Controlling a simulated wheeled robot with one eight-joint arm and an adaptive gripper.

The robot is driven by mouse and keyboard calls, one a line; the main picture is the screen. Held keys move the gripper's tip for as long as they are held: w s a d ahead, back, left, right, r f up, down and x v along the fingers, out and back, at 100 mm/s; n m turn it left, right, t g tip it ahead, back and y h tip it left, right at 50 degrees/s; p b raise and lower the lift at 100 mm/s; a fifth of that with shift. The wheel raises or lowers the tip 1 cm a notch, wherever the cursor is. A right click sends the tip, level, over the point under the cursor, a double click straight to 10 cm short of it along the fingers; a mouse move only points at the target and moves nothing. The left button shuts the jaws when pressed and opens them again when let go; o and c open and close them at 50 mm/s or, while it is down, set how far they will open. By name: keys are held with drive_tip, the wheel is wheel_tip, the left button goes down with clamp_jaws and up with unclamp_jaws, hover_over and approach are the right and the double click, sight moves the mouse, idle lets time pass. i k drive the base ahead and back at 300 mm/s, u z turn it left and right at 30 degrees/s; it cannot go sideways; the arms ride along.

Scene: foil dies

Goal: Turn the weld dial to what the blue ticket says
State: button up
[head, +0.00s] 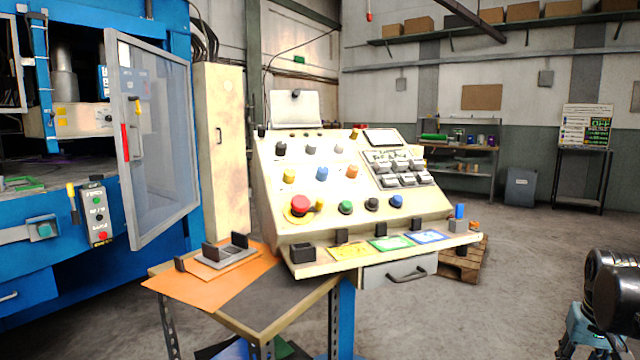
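The blue ticket (428,236) lies on the front ledge of the cream control console (262,180), right of a green ticket (391,243) and a yellow ticket (350,252). Its writing is too small to read. The sloped console face carries several knobs, among them a yellow one (289,175), a blue one (322,173) and an orange one (352,171). Their labels are unreadable, so I cannot tell which is the weld dial. What appears to be my gripper (585,338) is at the lower right, cut by the frame edge, well apart from the console. Its fingers are unclear.
A red mushroom button (300,205) sits low on the console face. A side table with an orange sheet (210,282) adjoins its front left. A blue machine (60,260) with an open door (160,150) stands left. The floor (480,310) at front right is largely clear.

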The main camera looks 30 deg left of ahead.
sight(289, 175)
drive_tip(key=u, duration=0.4)
drive_tip(key=k, duration=1.05)
drive_tip(key=u, duration=0.75)
drive_tip(key=i, duration=1)
drive_tip(key=z, duration=0.05)
